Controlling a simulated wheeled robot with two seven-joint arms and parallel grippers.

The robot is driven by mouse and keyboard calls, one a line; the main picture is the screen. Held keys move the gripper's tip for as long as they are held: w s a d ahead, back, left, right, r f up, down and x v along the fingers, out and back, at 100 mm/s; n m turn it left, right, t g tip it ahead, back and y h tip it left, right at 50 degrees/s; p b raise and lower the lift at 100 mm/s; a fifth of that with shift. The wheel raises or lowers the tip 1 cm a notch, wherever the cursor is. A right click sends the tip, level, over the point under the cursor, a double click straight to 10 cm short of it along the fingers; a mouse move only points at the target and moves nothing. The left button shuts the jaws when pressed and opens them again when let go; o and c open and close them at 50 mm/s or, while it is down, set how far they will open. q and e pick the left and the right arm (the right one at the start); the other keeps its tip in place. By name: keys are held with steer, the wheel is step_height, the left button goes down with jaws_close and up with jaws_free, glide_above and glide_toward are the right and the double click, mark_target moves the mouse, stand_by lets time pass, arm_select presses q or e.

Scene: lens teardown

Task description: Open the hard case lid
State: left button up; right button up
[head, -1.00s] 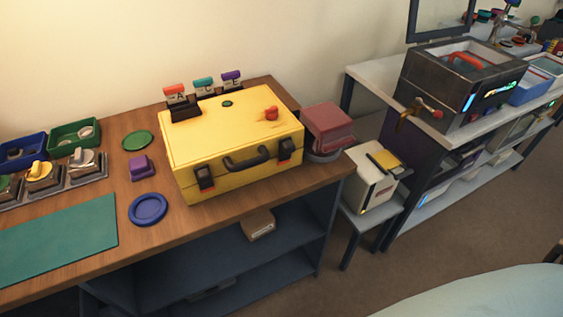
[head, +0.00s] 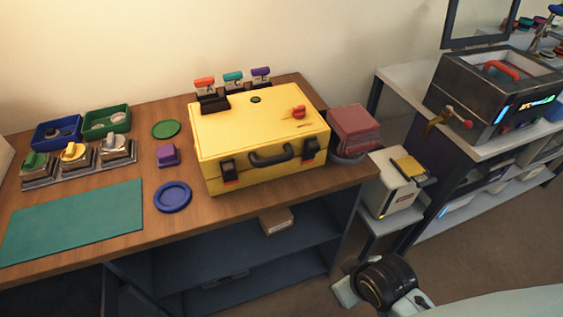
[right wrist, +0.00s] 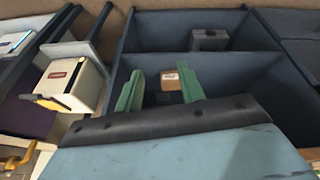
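The yellow hard case (head: 255,135) stands on the wooden workbench with its lid shut. A dark handle (head: 271,155) and two dark latches (head: 228,172) (head: 309,148) are on its front face. Both latches look closed, though they are small in the picture. A red knob (head: 298,112) sits on the lid. My right gripper (right wrist: 160,72) shows two green fingers set apart with nothing between them, in front of the bench's lower shelves. Part of my right arm shows at the bottom of the head view. My left gripper is out of view.
Left of the case are a blue round dish (head: 173,197), a purple block (head: 168,155), a green disc (head: 166,129) and a teal mat (head: 75,222). A red box (head: 355,128) stands at its right. A small cardboard box (head: 277,221) lies on the shelf below.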

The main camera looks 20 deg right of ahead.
steer(key=w+d+r+n+t, duration=0.2)
steer(key=w+r+t, duration=0.15)
steer(key=r, duration=0.25)
steer(key=n+t+y, duration=0.6)
steer(key=n+y, duration=0.8)
steer(key=n, duration=1)
glide_toward(279, 162)
steer(key=x, duration=0.9)
steer(key=shift+w+a+p, duration=0.25)
steer(key=shift+p, duration=0.1)
steer(key=shift+f, duration=0.1)
jaws_close()
